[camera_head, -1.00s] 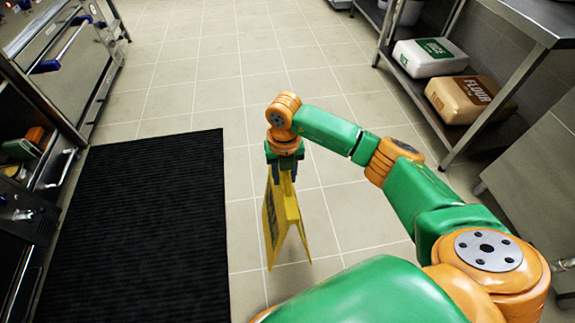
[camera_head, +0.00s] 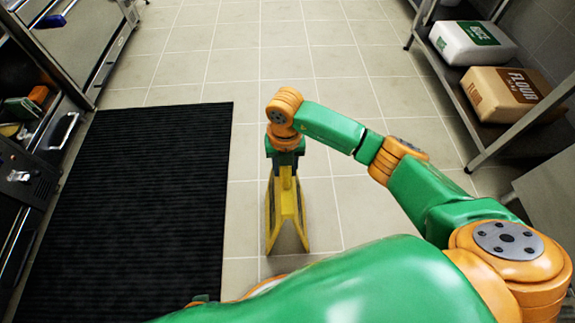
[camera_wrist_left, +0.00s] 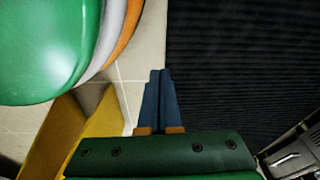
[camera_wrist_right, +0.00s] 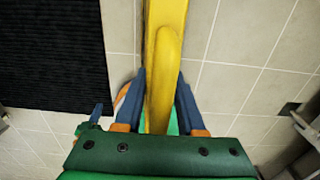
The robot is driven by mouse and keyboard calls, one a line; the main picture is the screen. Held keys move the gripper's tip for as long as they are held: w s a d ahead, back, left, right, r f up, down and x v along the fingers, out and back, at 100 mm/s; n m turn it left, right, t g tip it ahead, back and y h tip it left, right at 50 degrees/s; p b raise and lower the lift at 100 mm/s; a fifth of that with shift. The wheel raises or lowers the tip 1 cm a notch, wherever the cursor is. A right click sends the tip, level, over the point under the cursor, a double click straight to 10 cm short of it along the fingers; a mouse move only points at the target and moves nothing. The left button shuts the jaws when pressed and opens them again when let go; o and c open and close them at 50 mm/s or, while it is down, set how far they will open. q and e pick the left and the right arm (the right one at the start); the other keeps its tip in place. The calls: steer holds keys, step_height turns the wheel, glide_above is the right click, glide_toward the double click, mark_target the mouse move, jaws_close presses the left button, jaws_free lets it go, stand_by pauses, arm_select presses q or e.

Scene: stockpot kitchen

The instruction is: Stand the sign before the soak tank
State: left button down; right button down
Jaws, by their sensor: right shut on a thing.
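The yellow A-frame sign (camera_head: 287,215) hangs upright under my right gripper (camera_head: 285,165) in the head view, its two panels spread apart. In the right wrist view the top of the sign (camera_wrist_right: 165,75) lies between the fingers of my right gripper (camera_wrist_right: 160,95), which is shut on it. I cannot tell whether the sign's feet touch the floor. My left gripper (camera_wrist_left: 159,100) shows in the left wrist view with its two blue fingers together and nothing between them. Part of the yellow sign (camera_wrist_left: 75,130) shows left of those fingers. No soak tank can be made out for sure.
A black ribbed mat (camera_head: 150,190) lies left of the sign. A shelf rack at right holds a white rice bag (camera_head: 472,43) and a brown flour bag (camera_head: 500,93). Steel units (camera_head: 85,40) line the left. The tiled floor (camera_head: 300,50) ahead is clear.

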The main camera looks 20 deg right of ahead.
steer(key=shift+f, duration=0.15)
steer(key=c, duration=0.5)
jaws_free()
step_height(320, 180, up, 12)
steer(key=p, duration=0.3)
steer(key=shift+f+p, duration=0.25)
steer(key=shift+p, duration=0.05)
arm_select(q)
steer(key=s+a, duration=0.1)
steer(key=s, duration=0.1)
steer(key=s+a, duration=0.1)
steer(key=shift+a+r, duration=0.25)
steer(key=shift+a, duration=0.05)
arm_select(e)
steer(key=shift+r, duration=0.45)
